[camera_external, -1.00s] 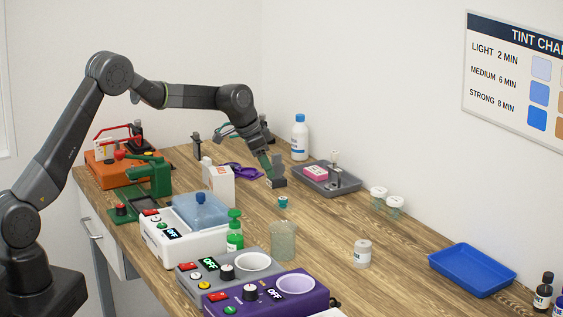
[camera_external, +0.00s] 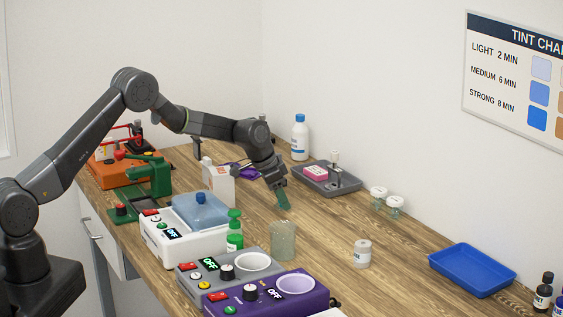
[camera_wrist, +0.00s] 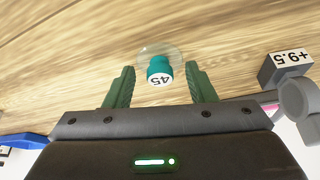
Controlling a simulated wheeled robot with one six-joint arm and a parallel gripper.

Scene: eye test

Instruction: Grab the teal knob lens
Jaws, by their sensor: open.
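The teal knob lens (camera_wrist: 159,68), a clear disc with a teal knob marked 45, lies on the wooden bench in the wrist view. My gripper (camera_wrist: 161,76) is open, with one green finger on each side of the knob and a gap at both sides. The lens's clear rim shows just beyond the fingertips. In the external view my gripper (camera_external: 284,203) points down low over the bench, behind the clear beaker, and the lens is hidden there.
A grey block (camera_wrist: 288,66) marked +9.5 stands right of my gripper in the wrist view. In the external view, a clear beaker (camera_external: 283,242) stands in front of my gripper, a white box (camera_external: 217,186) to its left and a grey tray (camera_external: 349,184) behind right.

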